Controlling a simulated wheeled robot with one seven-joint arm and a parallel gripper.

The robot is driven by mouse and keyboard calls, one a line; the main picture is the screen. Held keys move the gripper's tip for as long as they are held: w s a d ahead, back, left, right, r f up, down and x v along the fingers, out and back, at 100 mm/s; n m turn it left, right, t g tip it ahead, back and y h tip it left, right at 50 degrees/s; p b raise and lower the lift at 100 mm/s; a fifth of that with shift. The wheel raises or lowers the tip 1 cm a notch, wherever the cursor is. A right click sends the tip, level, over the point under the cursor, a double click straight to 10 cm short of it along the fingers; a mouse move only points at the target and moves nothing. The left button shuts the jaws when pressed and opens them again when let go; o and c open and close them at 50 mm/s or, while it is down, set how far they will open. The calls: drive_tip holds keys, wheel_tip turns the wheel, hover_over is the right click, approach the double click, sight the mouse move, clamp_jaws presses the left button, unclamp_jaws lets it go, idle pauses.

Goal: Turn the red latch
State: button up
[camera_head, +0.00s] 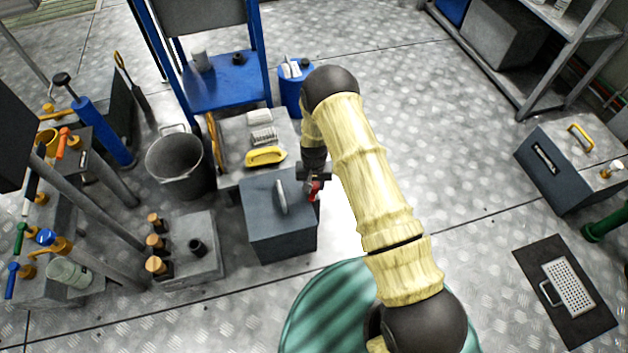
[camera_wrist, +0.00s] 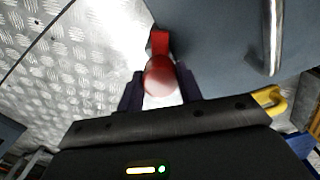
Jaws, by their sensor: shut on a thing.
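The red latch (camera_head: 313,190) is on the right side of a dark grey box (camera_head: 272,229) with a metal handle on its lid. In the wrist view the red latch (camera_wrist: 159,76) shows a rounded end between the two dark fingers, with its stem running up to the box wall (camera_wrist: 220,45). My gripper (camera_head: 311,180) is at the box's right side, and its fingers (camera_wrist: 160,92) are shut on the latch. The fingertips' exact contact is partly hidden behind the latch's rounded end. The lid handle (camera_head: 280,197) also shows in the wrist view (camera_wrist: 271,38).
A grey block with a yellow-handled tool (camera_head: 265,156) stands behind the box. A bucket (camera_head: 174,163) and a block with wooden-topped pegs (camera_head: 188,264) stand to the left. A blue cart (camera_head: 215,88) is at the back.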

drive_tip(key=m+p, duration=0.3)
drive_tip(key=m, duration=0.3)
drive_tip(key=shift+r+m, duration=0.1)
drive_tip(key=shift+m, duration=0.2)
drive_tip(key=m+p, duration=0.1)
drive_tip(key=m, duration=0.4)
drive_tip(key=shift+a+m, duration=0.1)
drive_tip(key=shift+m, duration=0.2)
drive_tip(key=o, duration=1)
drive_tip(key=shift+p, duration=0.3)
wheel_tip(320, 180, up, 17)
drive_tip(key=p, duration=0.5)
drive_tip(key=shift+r, duration=0.1)
